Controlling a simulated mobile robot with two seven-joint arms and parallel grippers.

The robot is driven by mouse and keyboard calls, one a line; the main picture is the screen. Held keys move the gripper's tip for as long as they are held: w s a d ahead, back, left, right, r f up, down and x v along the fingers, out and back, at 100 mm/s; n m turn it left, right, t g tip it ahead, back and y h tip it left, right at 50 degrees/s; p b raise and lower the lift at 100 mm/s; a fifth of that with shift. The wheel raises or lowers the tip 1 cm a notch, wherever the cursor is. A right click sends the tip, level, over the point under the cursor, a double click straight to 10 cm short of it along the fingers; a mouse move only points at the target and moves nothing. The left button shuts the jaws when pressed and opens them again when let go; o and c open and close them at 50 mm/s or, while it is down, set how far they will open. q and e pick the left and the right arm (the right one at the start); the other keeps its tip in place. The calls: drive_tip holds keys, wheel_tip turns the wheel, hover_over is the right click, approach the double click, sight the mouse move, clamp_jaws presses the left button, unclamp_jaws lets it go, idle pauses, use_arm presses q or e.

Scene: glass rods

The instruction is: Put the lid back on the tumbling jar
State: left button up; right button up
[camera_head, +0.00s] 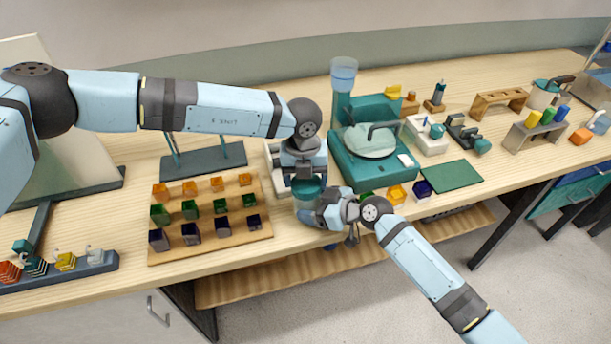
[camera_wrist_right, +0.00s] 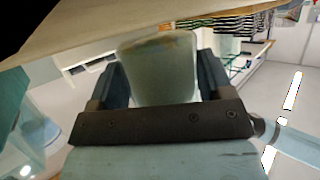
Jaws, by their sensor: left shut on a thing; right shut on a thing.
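The teal lid (camera_head: 307,188) is in my left gripper (camera_head: 305,178), which points down near the table's front edge. My right gripper (camera_head: 322,211) comes in from the front right, just below and beside the lid. In the right wrist view, my right gripper (camera_wrist_right: 156,85) is shut on the tumbling jar (camera_wrist_right: 158,68), a pale, cloudy greenish vessel between its two dark fingers. In the head view the jar is mostly hidden by the lid and the grippers. The lid is above the jar; I cannot tell whether they touch.
A wooden board with several coloured glass pieces (camera_head: 208,217) lies to the left. A teal grinder with a round disc (camera_head: 372,141) stands behind on the right, beside a green mat (camera_head: 451,175). A dark rack (camera_head: 62,270) stands at the left front.

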use_arm(q)
drive_tip(key=m, duration=0.6)
drive_tip(key=shift+s+a+f, duration=0.1)
drive_tip(key=shift+a+f, duration=0.05)
use_arm(e)
drive_tip(key=shift+w+d, duration=0.25)
drive_tip(key=shift+d, duration=0.15)
use_arm(q)
drive_tip(key=m, duration=0.8)
drive_tip(key=shift+m, duration=0.3)
drive_tip(key=m, duration=1.2)
drive_tip(key=shift+m+g, duration=0.3)
drive_tip(key=shift+m, duration=0.1)
drive_tip(key=o, duration=1)
drive_tip(key=shift+d, duration=0.2)
use_arm(e)
drive_tip(key=shift+a, duration=0.1)
drive_tip(key=shift+s+a, duration=0.1)
